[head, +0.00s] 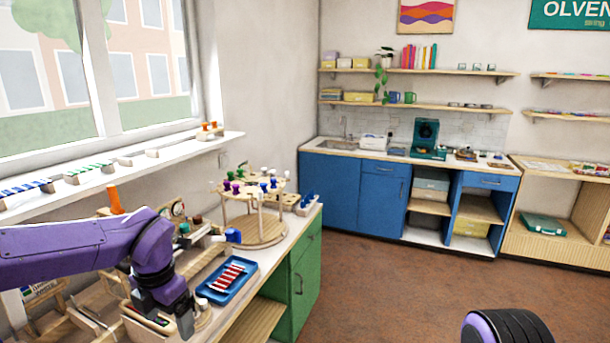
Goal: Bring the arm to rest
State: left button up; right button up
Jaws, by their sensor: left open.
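My left arm, purple with dark joints, comes in from the left over the workbench. Its dark gripper (168,318) points down near the bench's front edge and is open. I see nothing held between its fingers, though the fingertips are partly hidden. A purple and black rounded part of mine shows at the bottom right. My right gripper is not in view.
A blue tray (227,281) with red and white pieces lies right of the left gripper. A round wooden stand (258,231) with coloured pegs is behind it. Wooden fixtures crowd the bench left. Blue cabinets (354,190) stand far back; the brown floor (385,290) between is clear.

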pick_arm(q)
jog(key=w+a+f+m+t+y, duration=0.2)
jog(key=a+f+m+t+y, duration=0.15)
jog(key=a+f+y, duration=0.2)
notch_tip(320, 180, down, 14)
jog(key=s+m+t+y+b, duration=0.1)
jog(key=s+m+t+b, duration=0.2)
jog(key=m, duration=0.5)
jog(key=s+d+f+m+g+h+b, duration=0.1)
jog(key=s+f+m+g+h+b, duration=0.2)
jog(key=s+f+m+b, duration=0.4)
jog(key=s+f+m, duration=0.6)
jog(key=s+f, duration=1.1)
jog(key=s, duration=0.2)
jog(key=shift+d+f+g+h, duration=0.2)
jog(key=shift+d+g+h, duration=0.15)
jog(key=shift+d, duration=0.05)
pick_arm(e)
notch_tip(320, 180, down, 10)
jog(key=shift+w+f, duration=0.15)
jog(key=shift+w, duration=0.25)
